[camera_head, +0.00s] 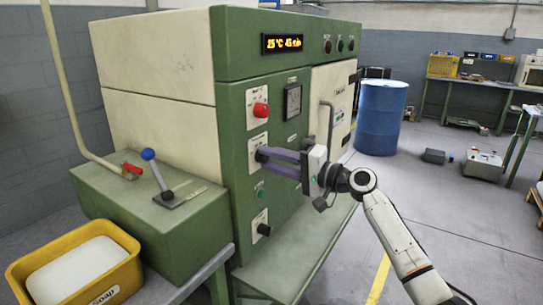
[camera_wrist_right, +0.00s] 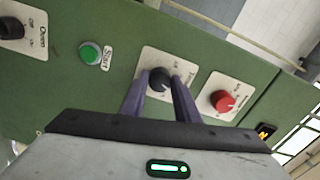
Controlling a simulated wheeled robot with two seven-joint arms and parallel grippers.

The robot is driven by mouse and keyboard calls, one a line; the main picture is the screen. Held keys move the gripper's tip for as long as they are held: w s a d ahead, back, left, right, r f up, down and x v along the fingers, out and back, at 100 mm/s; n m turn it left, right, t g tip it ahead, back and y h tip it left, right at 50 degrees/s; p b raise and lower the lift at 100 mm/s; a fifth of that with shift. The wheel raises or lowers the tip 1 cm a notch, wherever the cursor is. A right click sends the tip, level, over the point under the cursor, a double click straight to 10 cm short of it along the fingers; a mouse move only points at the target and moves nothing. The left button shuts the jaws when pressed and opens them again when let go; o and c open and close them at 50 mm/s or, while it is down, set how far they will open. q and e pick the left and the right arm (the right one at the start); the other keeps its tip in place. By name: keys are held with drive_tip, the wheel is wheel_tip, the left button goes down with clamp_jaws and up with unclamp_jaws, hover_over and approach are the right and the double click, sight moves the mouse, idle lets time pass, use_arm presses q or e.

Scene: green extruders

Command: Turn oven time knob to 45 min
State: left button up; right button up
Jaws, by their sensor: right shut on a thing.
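The green and cream oven (camera_head: 233,140) has a column of controls on its front. A black knob (camera_wrist_right: 158,79) on a white plate is the time knob by its place between the red knob (camera_wrist_right: 222,100) and the green Start button (camera_wrist_right: 91,54). My right gripper (camera_head: 263,156) is shut on this black knob, with its two purple fingers on either side of it. The fingers partly cover the knob and its plate. The display (camera_head: 283,43) shows orange figures that appear to read 45 min, with a temperature before them. My left gripper is not in view.
Another black knob (camera_head: 264,229) sits low on the panel, below the green button. A vertical door handle (camera_head: 328,125) is close to my right gripper. A lever box (camera_head: 150,215) and a yellow soap bin (camera_head: 75,270) stand at left. A blue barrel (camera_head: 381,118) stands behind.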

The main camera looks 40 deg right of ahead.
idle(0.6)
drive_tip(key=o, duration=1)
drive_tip(key=shift+o, duration=0.2)
drive_tip(key=b+v, duration=0.2)
drive_tip(key=v, duration=0.8)
drive_tip(key=shift+s, duration=0.15)
drive_tip(key=shift+f, duration=0.15)
